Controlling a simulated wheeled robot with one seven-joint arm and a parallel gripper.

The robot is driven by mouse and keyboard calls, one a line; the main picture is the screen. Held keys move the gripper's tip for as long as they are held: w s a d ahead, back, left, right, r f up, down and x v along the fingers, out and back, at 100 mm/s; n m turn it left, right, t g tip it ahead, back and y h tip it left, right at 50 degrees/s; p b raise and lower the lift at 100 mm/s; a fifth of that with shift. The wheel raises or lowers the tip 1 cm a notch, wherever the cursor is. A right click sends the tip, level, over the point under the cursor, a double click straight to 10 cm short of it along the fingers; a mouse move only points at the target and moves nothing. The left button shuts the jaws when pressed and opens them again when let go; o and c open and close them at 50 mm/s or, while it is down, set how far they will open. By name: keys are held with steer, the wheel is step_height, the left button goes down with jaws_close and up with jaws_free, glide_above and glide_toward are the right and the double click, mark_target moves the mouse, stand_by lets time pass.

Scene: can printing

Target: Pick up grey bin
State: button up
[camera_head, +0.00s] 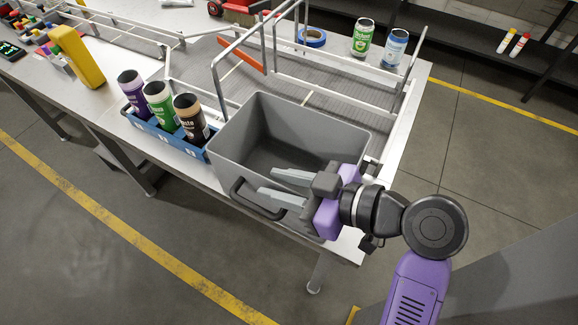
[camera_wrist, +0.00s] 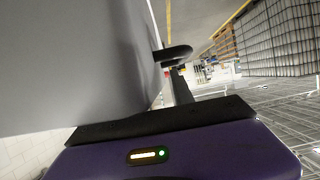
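The grey bin (camera_head: 232,160) stands open and empty at the front edge of the table in the head view. A dark handle (camera_head: 258,203) sticks out from its front wall. My gripper (camera_head: 268,183) is at the front right of the bin, with its two grey fingers apart and pointing left. One finger shows against the bin's inside and the other by the front wall near the handle. I cannot tell whether either touches the bin. In the wrist view a large pale grey surface, apparently the bin's wall (camera_wrist: 75,60), fills the left, close to the camera.
A blue holder (camera_head: 165,138) with purple, green and brown-labelled cans stands left of the bin. A metal rail frame (camera_head: 285,75) rises behind it. A green can (camera_head: 362,38) and a blue can (camera_head: 394,48) stand at the back right. A yellow object (camera_head: 78,56) is at the left.

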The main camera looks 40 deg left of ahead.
steer(key=shift+a, duration=0.1)
steer(key=shift+c, duration=0.2)
jaws_close()
stand_by(1.2)
